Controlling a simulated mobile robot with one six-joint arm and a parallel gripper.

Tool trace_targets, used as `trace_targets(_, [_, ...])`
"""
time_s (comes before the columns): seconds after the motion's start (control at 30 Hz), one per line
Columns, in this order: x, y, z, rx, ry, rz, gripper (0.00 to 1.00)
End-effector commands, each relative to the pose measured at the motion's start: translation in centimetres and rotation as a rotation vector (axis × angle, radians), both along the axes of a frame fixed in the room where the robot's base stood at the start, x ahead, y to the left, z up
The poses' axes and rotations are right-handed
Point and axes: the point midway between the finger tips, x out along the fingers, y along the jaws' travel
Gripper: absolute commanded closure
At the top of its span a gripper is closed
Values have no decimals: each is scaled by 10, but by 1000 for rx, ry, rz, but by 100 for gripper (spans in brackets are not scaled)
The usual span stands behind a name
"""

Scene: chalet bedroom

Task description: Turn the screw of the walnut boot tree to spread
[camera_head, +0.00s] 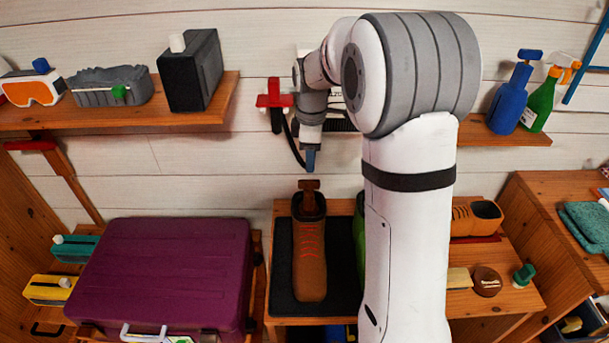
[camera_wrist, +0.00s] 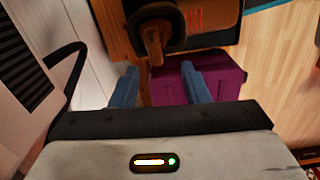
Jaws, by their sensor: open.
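A brown boot (camera_head: 310,262) with orange laces stands on a dark mat (camera_head: 282,270) on the wooden bench. The walnut boot tree's T-shaped screw handle (camera_head: 309,190) sticks up from the boot's opening. In the wrist view the handle (camera_wrist: 153,42) shows near the top, just beyond the fingertips, with the boot's dark opening (camera_wrist: 160,18) around its base. My gripper (camera_head: 310,160) points down above the handle, apart from it. In the wrist view its two blue fingers (camera_wrist: 159,72) are spread with nothing between them. The tree's lower part is hidden inside the boot.
A purple suitcase (camera_head: 170,275) lies left of the bench. A green item (camera_head: 359,235) beside the boot is mostly hidden by my arm. A brown shoe (camera_head: 475,217), brush (camera_head: 459,278) and round tin (camera_head: 487,281) sit at right. A shelf (camera_head: 130,115) hangs upper left.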

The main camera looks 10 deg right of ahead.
Motion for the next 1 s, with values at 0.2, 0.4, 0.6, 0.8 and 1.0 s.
trace_targets(0.2, [12, 1, -17, 0, 15, 70, 58])
trace_targets(0.4, [11, 1, -47, 0, 17, 70, 58])
trace_targets(0.6, [12, 1, -76, 0, 14, 70, 58])
trace_targets(0.8, [12, 1, -88, 0, 12, 70, 58])
trace_targets(1.0, [12, 2, -88, 0, 12, 70, 58])
